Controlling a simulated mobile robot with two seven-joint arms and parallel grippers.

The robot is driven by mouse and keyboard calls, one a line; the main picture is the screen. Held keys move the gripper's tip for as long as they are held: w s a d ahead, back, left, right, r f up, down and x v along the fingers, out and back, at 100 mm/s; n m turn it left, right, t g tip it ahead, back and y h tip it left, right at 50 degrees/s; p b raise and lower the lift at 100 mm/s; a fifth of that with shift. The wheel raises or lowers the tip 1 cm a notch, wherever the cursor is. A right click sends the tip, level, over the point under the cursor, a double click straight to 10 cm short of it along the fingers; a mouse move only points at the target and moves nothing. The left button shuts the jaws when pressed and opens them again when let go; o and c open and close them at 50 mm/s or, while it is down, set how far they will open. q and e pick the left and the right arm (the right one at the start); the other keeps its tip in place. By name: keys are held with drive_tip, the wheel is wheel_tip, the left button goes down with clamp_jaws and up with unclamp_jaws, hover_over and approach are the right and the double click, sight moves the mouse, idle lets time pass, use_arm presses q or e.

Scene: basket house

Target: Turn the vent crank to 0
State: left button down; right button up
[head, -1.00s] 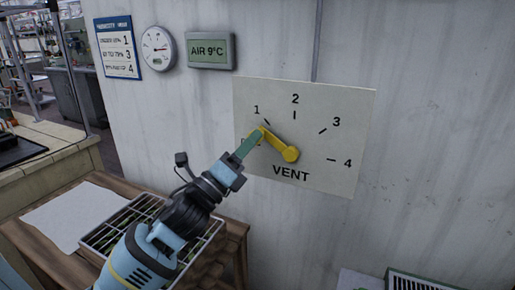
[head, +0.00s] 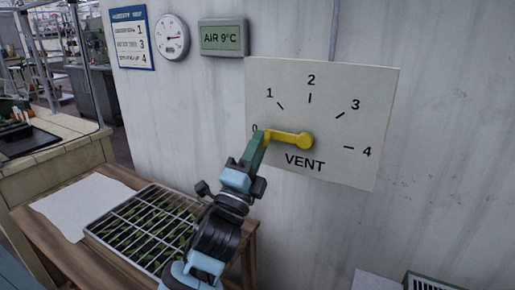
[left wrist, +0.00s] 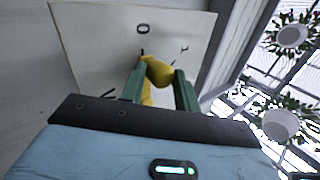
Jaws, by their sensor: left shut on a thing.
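The yellow vent crank (head: 290,138) is mounted on the white VENT dial plate (head: 348,95) on the wall. Its arm points left from its hub, with its handle end at the 0 mark. The plate also carries marks 1, 2, 3 and 4. My left gripper (head: 263,140) is shut on the crank's handle end and partly hides it and the 0 mark. In the left wrist view the green fingers (left wrist: 158,88) stand on either side of the yellow handle (left wrist: 158,72), with the 0 above it. My right gripper is not in view.
A display (head: 224,37) reads AIR 9°C, beside a round gauge (head: 172,37) and a blue-edged notice (head: 132,37). Below, a wooden table (head: 40,228) holds a white sheet (head: 84,206) and a wire-covered tray of green plants (head: 100,232). A vented box (head: 432,281) is at lower right.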

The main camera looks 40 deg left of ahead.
use_arm(q)
drive_tip(key=shift+f, duration=0.15)
drive_tip(key=c, duration=1)
unclamp_jaws()
drive_tip(key=shift+c, duration=0.2)
drive_tip(key=b+v, duration=0.1)
drive_tip(key=v, duration=0.6)
drive_tip(key=shift+s+f+b, duration=0.2)
drive_tip(key=shift+s+b, duration=0.05)
drive_tip(key=shift+b, duration=0.1)
drive_tip(key=shift+d, duration=0.1)
